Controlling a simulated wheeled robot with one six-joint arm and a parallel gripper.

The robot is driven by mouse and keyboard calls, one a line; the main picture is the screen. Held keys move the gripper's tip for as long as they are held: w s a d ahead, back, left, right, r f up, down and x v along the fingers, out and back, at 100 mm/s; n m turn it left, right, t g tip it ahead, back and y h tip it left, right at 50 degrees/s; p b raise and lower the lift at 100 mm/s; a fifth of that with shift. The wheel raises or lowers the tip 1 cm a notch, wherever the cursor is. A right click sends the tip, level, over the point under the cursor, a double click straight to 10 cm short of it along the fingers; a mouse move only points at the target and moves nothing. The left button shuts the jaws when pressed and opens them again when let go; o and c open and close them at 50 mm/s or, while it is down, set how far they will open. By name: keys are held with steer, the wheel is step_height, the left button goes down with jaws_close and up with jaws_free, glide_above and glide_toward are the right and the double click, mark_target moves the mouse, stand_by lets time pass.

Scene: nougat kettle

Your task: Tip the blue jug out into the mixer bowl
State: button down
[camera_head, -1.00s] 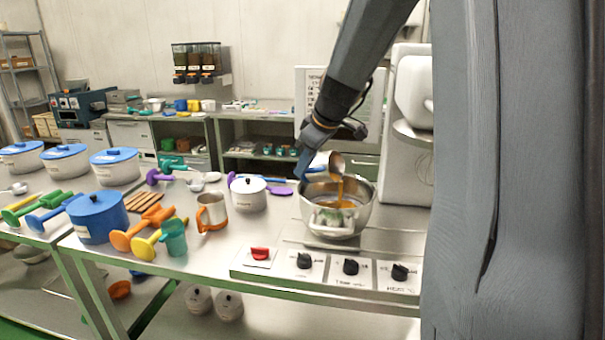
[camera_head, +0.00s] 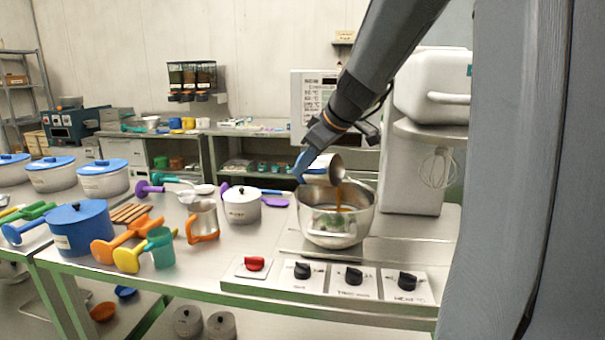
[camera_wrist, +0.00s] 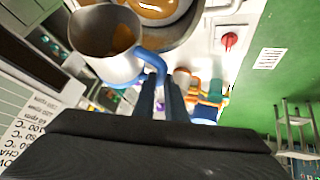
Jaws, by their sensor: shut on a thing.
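The blue jug (camera_head: 330,170) is a metal jug with a blue handle (camera_wrist: 153,62). My gripper (camera_head: 307,160) is shut on that handle; its fingers also show in the wrist view (camera_wrist: 162,98). The jug is tipped steeply, mouth towards the steel mixer bowl (camera_head: 330,235), and sits over the bowl's back rim. A thin amber stream runs from its lip into the bowl. In the wrist view some amber shows inside the jug (camera_wrist: 100,38), and amber liquid lies in the bowl. In the head view greenish-white matter shows on the bowl's side, perhaps a reflection.
The white mixer (camera_head: 432,90) with its whisk (camera_head: 438,168) stands right of the bowl. Knobs (camera_head: 352,277) line the front. Left are a white lidded pot (camera_head: 242,208), an orange-handled jug (camera_head: 203,224), scoops and a blue pot (camera_head: 78,230).

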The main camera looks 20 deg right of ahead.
mark_target(318, 159)
steer(key=shift+s+d+r+t+y+b, duration=0.3)
steer(key=shift+t+b, duration=0.3)
steer(key=shift+b, duration=2.25)
steer(key=shift+s+d+r+t+y+b, duration=0.15)
steer(key=shift+s+t+y+b, duration=0.35)
steer(key=shift+b, duration=2.3)
steer(key=t+b, duration=0.1)
steer(key=b, duration=0.4)
steer(key=s+d+r+t+y+b, duration=0.1)
steer(key=t+b, duration=0.1)
steer(key=b, duration=0.4)
steer(key=shift+s+m+y, duration=0.15)
steer(key=shift+m+y, duration=0.15)
steer(key=shift+d+r+t+b, duration=0.1)
steer(key=shift+t+b, duration=0.2)
steer(key=shift+b, duration=0.1)
steer(key=shift+s+d+r+t+y+b, duration=0.35)
steer(key=shift+s+r+t+y+b, duration=0.3)
steer(key=shift+t+b, duration=0.35)
